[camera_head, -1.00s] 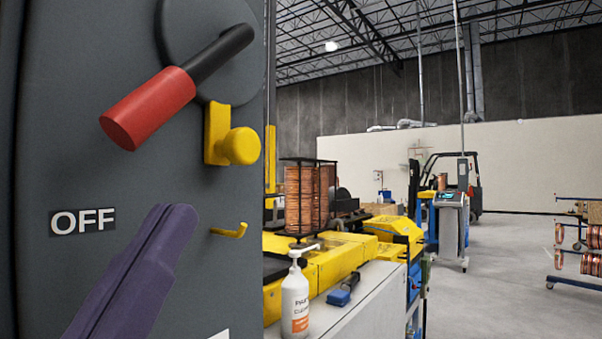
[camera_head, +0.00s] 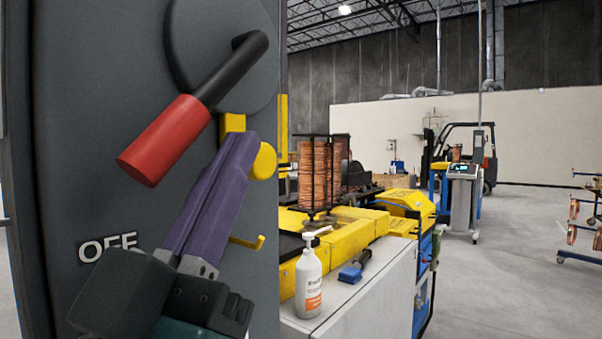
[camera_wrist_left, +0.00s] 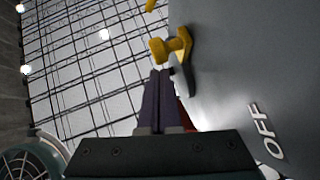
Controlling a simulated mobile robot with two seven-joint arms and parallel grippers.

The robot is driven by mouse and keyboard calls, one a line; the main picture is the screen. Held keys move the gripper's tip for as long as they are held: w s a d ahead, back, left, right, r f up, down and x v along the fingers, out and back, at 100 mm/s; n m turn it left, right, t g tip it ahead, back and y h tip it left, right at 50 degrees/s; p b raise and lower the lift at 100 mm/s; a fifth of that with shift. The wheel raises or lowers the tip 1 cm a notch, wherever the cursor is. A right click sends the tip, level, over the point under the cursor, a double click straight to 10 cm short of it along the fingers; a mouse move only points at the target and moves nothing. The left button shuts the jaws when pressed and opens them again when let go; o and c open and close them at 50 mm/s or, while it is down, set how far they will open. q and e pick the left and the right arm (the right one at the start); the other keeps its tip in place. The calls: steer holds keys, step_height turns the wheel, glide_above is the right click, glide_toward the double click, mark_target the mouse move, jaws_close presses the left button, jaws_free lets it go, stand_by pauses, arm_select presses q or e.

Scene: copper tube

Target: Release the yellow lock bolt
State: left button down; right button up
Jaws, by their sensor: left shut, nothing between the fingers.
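The yellow lock bolt (camera_head: 265,161) is on the grey cabinet panel, below the round disc of the lever. In the head view, my left gripper (camera_head: 238,142) partly hides it. My left gripper is shut and empty, its purple fingers pointing up at the bolt. In the left wrist view, the bolt's knob (camera_wrist_left: 158,50) is just beyond the fingertips (camera_wrist_left: 160,74); I cannot tell whether they touch. The red-handled lever (camera_head: 165,138) slants down to the left beside the fingers. My right gripper is not in view.
A yellow hook (camera_head: 248,242) sticks out of the panel below the bolt. An OFF label (camera_head: 108,247) is at lower left. Right of the cabinet, a bench (camera_head: 350,300) carries a white pump bottle (camera_head: 309,280) and a blue brush (camera_head: 352,271). Open floor lies farther right.

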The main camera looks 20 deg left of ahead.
arm_select(q)
steer(key=shift+w+r, duration=0.5)
step_height(320, 180, down, 3)
steer(key=shift+f+b, duration=0.1)
steer(key=shift+b, duration=1.15)
steer(key=shift+f, duration=0.1)
